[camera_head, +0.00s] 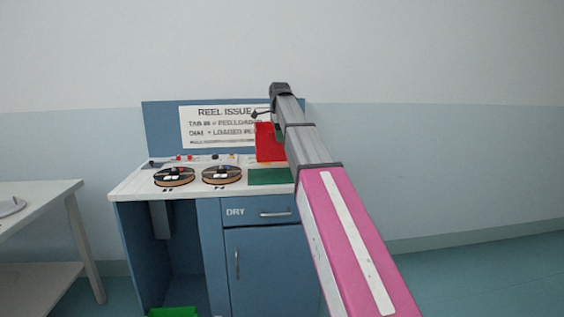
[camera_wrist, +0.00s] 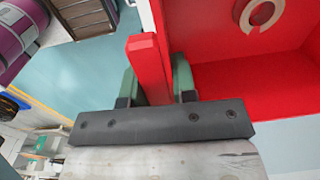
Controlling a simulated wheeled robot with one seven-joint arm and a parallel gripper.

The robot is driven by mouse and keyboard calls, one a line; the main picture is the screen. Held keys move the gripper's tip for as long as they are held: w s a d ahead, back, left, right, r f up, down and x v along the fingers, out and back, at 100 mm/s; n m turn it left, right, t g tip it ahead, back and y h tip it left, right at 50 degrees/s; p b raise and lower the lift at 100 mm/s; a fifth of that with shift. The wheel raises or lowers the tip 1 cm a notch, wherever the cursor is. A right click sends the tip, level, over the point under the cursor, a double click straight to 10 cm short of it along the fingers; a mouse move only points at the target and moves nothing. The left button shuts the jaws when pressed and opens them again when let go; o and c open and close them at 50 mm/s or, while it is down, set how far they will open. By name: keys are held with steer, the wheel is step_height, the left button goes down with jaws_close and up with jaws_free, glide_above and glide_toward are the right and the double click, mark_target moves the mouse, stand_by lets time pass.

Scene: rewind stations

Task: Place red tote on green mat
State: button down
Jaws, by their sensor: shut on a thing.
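The red tote (camera_head: 267,143) shows at the right end of the blue station's white counter, partly hidden by my arm. The green mat (camera_head: 270,177) lies flat on the counter just below the tote in the picture; whether the tote is held above it or behind it, I cannot tell. In the wrist view my gripper (camera_wrist: 157,82) has its two green fingers on either side of an upright red handle piece of the tote (camera_wrist: 255,88) and is shut on it. A pale ring mark or part shows on the tote's inside. In the head view the fingers are mostly hidden.
Two dark reels (camera_head: 174,176) sit on the counter left of the mat. A sign board (camera_head: 222,126) stands behind. A white side table (camera_head: 40,195) is at the left. A green object (camera_head: 173,312) lies low in the station's open bay. Floor at the right is clear.

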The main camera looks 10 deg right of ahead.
steer(key=s+d+f, duration=0.2)
steer(key=d+f, duration=0.6)
steer(key=f, duration=0.1)
steer(key=shift+d, duration=0.2)
steer(key=c, duration=0.9)
jaws_free()
